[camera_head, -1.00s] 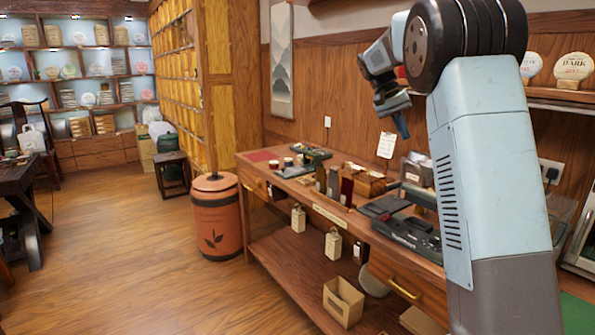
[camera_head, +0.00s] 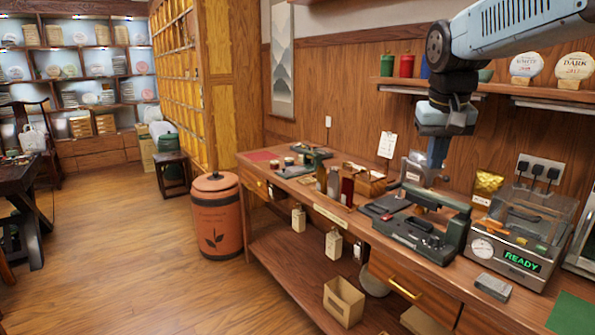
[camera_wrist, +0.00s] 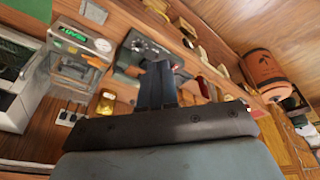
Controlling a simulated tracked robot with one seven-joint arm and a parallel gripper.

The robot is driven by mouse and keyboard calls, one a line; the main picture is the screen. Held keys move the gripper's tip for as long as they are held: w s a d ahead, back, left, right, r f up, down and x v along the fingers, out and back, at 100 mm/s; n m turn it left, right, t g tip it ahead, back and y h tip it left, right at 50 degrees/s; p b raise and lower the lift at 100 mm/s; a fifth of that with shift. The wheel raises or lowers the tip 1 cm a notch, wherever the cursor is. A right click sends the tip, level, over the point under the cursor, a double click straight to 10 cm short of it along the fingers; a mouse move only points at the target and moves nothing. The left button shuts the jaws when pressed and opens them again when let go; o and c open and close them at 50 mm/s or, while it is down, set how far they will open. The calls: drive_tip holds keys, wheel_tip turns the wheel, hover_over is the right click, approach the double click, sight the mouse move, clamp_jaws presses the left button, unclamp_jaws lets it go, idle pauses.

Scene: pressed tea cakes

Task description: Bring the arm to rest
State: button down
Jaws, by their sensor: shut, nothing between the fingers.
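My gripper (camera_head: 436,160) hangs pointing down over the right part of the wooden workbench (camera_head: 345,232), above and behind a dark green press-like device (camera_head: 420,235). Its fingers are shut together with nothing between them. In the wrist view my gripper (camera_wrist: 158,72) shows as a dark closed block at the centre, with the bench beyond it. My arm reaches in from the upper right and is bent at the wrist. I cannot tell the exact gap between the fingertips and the things on the bench.
A machine reading READY (camera_head: 525,235) stands right of the press. A gold pouch (camera_head: 487,186) stands behind it. A shelf (camera_head: 510,90) with cups and tea cakes runs along the wall near my arm.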

drive_tip(key=s+a+f+t, duration=0.1)
drive_tip(key=s+a+f, duration=0.1)
drive_tip(key=s+f, duration=0.2)
drive_tip(key=s+a+f+n+t+y, duration=0.1)
drive_tip(key=s+f, duration=0.3)
drive_tip(key=s, duration=0.6)
drive_tip(key=shift+a+t, duration=0.3)
drive_tip(key=shift+a, duration=0.1)
